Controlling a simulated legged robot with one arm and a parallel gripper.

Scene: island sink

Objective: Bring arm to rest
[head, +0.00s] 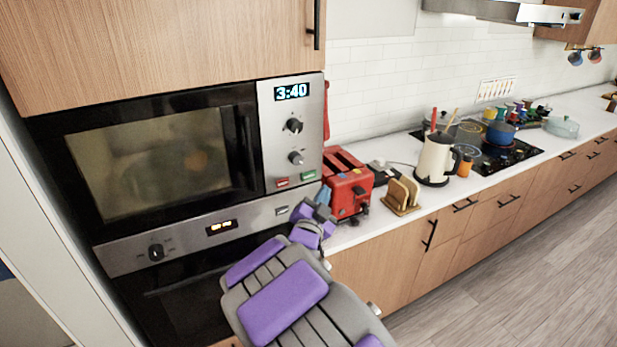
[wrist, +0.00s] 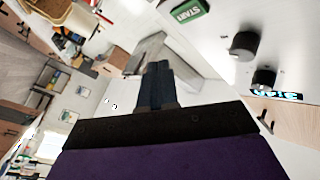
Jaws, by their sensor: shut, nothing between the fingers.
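My gripper (head: 322,196) shows in the head view at the end of my purple and grey arm, beside the lower right of the microwave and in front of the red toaster (head: 347,186). In the wrist view its dark fingers (wrist: 158,82) are together with nothing between them. The microwave (head: 150,155) has its door shut and its clock reads 3:40. Its green START button (wrist: 188,10) and dark knobs show close by in the wrist view. I cannot tell whether the gripper touches the panel or the toaster.
An oven (head: 190,290) sits below the microwave. On the white counter (head: 345,238) are a toast rack (head: 402,195), a white kettle (head: 435,160) and an orange jar (head: 466,166). Pots stand on the black cooktop (head: 515,150). The floor (head: 540,250) at right is clear.

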